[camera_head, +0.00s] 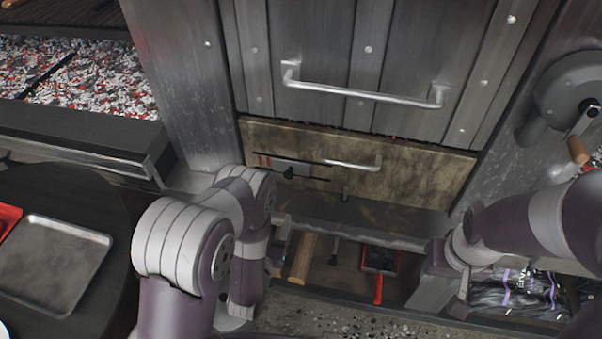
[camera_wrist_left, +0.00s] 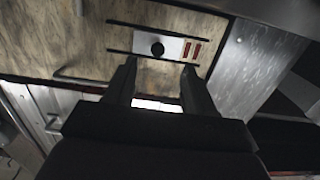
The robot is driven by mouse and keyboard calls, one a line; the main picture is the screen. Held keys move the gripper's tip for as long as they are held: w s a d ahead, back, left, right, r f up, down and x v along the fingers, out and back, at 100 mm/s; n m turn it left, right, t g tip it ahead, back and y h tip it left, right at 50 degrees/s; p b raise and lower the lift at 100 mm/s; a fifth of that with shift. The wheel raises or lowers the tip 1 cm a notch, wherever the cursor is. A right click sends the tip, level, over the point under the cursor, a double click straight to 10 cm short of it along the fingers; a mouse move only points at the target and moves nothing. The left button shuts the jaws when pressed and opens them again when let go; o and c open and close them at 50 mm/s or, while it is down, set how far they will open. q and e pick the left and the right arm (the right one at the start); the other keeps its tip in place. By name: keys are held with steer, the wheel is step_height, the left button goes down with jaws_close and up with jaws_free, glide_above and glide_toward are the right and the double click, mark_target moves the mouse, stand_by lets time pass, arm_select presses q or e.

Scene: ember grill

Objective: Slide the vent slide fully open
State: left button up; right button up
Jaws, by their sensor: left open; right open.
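The vent slide (camera_head: 302,169) is a pale metal plate with a dark round knob (camera_head: 289,172), set between dark rails on the lower wooden panel. Red slots show beside its left end in the head view. In the left wrist view, the plate (camera_wrist_left: 142,41) and knob (camera_wrist_left: 157,49) appear with the red slots to the right. My left gripper (camera_wrist_left: 160,68) is open and empty, its fingertips pointing toward the plate, apart from the knob. In the head view my left arm mostly hides it. My right gripper (camera_head: 456,288) is low at the right, open; its fingers are hard to make out.
A bar handle (camera_head: 355,163) is right of the slide, with a larger door handle (camera_head: 365,95) above. Below, an open compartment holds a wooden log (camera_head: 302,258) and a red-handled pan (camera_head: 379,262). A metal tray (camera_head: 50,265) lies left; a crank (camera_head: 578,148) is right.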

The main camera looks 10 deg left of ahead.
mark_target(288, 176)
arm_select(q)
steer(key=shift+t, duration=0.4)
steer(key=w, duration=0.4)
steer(key=w+r, duration=0.1)
steer(key=w, duration=0.7)
steer(key=shift+w+d+r, duration=0.15)
steer(key=shift+r, duration=0.15)
steer(key=shift+d, duration=0.1)
jaws_close()
